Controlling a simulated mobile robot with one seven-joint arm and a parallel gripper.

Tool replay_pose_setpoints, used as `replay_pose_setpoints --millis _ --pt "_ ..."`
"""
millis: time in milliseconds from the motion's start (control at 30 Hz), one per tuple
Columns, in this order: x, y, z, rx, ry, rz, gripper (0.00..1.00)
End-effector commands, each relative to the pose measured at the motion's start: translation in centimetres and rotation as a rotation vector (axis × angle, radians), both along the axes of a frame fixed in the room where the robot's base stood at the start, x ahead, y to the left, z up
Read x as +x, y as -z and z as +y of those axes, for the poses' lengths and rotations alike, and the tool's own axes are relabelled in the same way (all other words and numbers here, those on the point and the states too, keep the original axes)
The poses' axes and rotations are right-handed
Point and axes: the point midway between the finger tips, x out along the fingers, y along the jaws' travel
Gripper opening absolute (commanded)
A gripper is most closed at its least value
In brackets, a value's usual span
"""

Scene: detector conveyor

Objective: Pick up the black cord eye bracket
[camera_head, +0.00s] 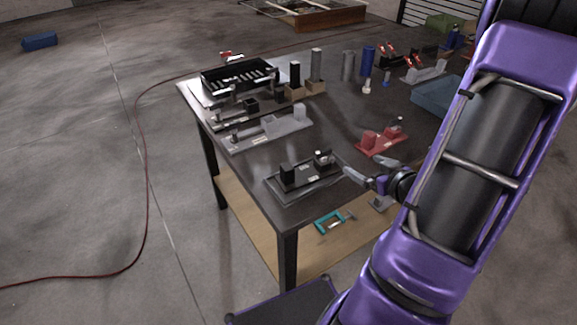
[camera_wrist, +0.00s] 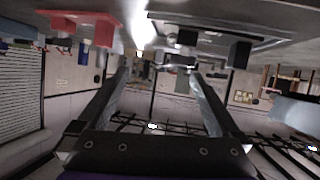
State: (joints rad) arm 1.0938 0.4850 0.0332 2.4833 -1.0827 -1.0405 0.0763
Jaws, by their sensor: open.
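A dark tray-like fixture (camera_head: 305,186) lies at the near corner of the table. On it stand a plain black block (camera_head: 289,175) and, to the right, a small black bracket-like piece with a pale top (camera_head: 323,158), likely the cord eye bracket; its eye is too small to make out. My gripper (camera_head: 368,168) is open and empty, just right of this piece and apart from it. In the wrist view, which looks upside down, my open fingers (camera_wrist: 159,72) point toward the fixture (camera_wrist: 215,24), with the small black piece (camera_wrist: 187,38) near the gap between the tips.
A red fixture (camera_head: 377,143) stands behind my gripper, and also shows in the wrist view (camera_wrist: 85,24). A grey fixture (camera_head: 268,131), a black rack (camera_head: 237,78) and upright cylinders (camera_head: 316,65) stand farther back. A blue bin (camera_head: 436,97) is at the right. A teal clamp (camera_head: 329,222) lies on the lower shelf.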

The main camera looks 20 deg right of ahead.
Motion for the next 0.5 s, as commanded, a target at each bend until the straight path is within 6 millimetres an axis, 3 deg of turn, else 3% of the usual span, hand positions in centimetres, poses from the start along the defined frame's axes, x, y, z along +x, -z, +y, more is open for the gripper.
replay_pose_setpoints --millis 100,267,500 --pt "-1.0 0.1 1.8 0.053 -0.043 -0.022 1.0" --pt "-1.1 0.2 3.0 0.077 -0.075 -0.038 1.0" --pt "2.9 2.0 3.4 0.08 -0.08 -0.039 1.0"
